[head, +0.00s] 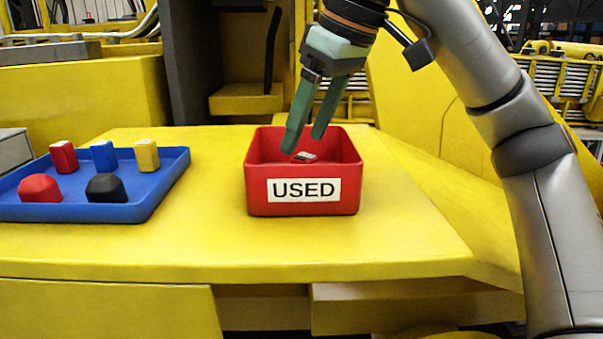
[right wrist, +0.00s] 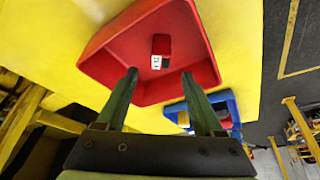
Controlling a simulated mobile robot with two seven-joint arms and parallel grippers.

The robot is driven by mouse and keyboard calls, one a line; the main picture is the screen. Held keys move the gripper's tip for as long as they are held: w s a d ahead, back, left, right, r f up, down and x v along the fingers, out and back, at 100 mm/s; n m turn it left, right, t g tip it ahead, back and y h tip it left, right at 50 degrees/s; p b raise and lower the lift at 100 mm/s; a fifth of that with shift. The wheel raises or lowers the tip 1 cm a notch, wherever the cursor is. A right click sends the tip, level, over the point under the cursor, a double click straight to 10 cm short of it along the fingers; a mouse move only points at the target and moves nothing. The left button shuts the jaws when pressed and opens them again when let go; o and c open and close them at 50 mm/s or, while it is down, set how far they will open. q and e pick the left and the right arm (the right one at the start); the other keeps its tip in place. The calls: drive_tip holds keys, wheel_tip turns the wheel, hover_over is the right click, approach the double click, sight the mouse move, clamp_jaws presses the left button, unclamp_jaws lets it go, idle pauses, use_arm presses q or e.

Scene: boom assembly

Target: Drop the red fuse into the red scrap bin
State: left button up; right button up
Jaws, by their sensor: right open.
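The red scrap bin (head: 256,190), labelled USED, stands on the yellow surface in the head view; its rim and floor also show in the right wrist view (right wrist: 125,55). A red fuse (right wrist: 161,44) with a white and dark label lies inside the bin, apart from the fingers. In the head view only a small pale and dark part of it (head: 305,156) shows. My right gripper (head: 302,143) is open and empty, pointing down over the bin; its two green fingers also show in the right wrist view (right wrist: 158,74). My left gripper is not in view.
A blue tray (head: 150,190) stands left of the bin. It holds another red fuse (head: 64,157), a blue fuse (head: 103,156), a yellow fuse (head: 146,155), a red cap (head: 40,187) and a black cap (head: 106,187). The yellow surface (head: 320,240) in front is clear.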

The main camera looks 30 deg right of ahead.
drive_tip(key=v, duration=1.2)
drive_tip(key=shift+r, duration=0.25)
drive_tip(key=shift+s, duration=0.1)
idle(0.4)
